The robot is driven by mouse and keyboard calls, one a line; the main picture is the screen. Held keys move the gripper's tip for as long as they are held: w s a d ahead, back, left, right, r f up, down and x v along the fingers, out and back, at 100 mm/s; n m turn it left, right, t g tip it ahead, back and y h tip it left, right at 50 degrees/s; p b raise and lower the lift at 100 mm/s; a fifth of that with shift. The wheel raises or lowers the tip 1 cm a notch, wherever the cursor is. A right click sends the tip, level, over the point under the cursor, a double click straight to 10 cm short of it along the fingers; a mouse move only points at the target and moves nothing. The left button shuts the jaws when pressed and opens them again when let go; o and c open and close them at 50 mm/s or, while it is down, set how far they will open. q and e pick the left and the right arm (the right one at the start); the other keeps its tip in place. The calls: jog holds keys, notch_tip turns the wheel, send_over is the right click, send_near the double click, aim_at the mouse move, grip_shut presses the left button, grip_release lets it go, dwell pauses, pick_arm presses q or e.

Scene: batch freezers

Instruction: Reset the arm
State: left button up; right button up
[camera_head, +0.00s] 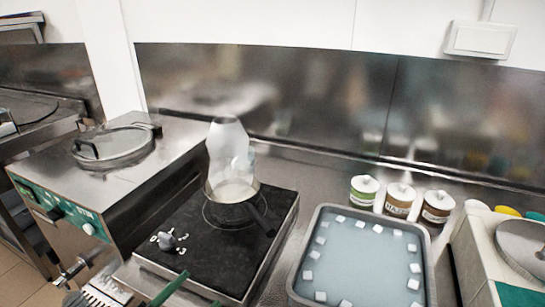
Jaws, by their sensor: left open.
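My left gripper (192,296) shows only in part at the bottom edge, as two dark green finger-like pieces apart from each other. It is open, with nothing seen between them. It is in front of the black hot plate (190,215). My right gripper is not in the picture. A clear, tall vessel (229,150) stands upright over a small pan with a dark handle (262,222) on the hot plate. I cannot tell whether the vessel and pan are one piece.
A batch freezer (60,205) with a round lid stands at the left. A grey tray (432,270) of bluish water and several ice cubes lies front right. Behind it stand three jars (399,200). A white machine (478,245) is at the far right.

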pick_arm(q)
jog(key=s+a+f+n+y+p, duration=0.1)
jog(key=s+a+f+n+y, duration=0.2)
jog(key=f+n+y, duration=0.45)
jog(key=s+a+f+n+y, duration=0.3)
jog(key=f+n+y, duration=0.2)
jog(key=f, duration=0.6)
jog(key=s+f+n+g+y+p, duration=0.1)
jog(key=s+f+n+g, duration=0.2)
jog(key=s+f, duration=0.9)
jog(key=s+a+g, duration=0.1)
jog(key=s+g, duration=0.1)
jog(key=g, duration=0.1)
jog(key=shift+s+f+n+g+y, duration=0.2)
jog(key=shift+n+g+y, duration=0.15)
jog(key=shift+g, duration=0.05)
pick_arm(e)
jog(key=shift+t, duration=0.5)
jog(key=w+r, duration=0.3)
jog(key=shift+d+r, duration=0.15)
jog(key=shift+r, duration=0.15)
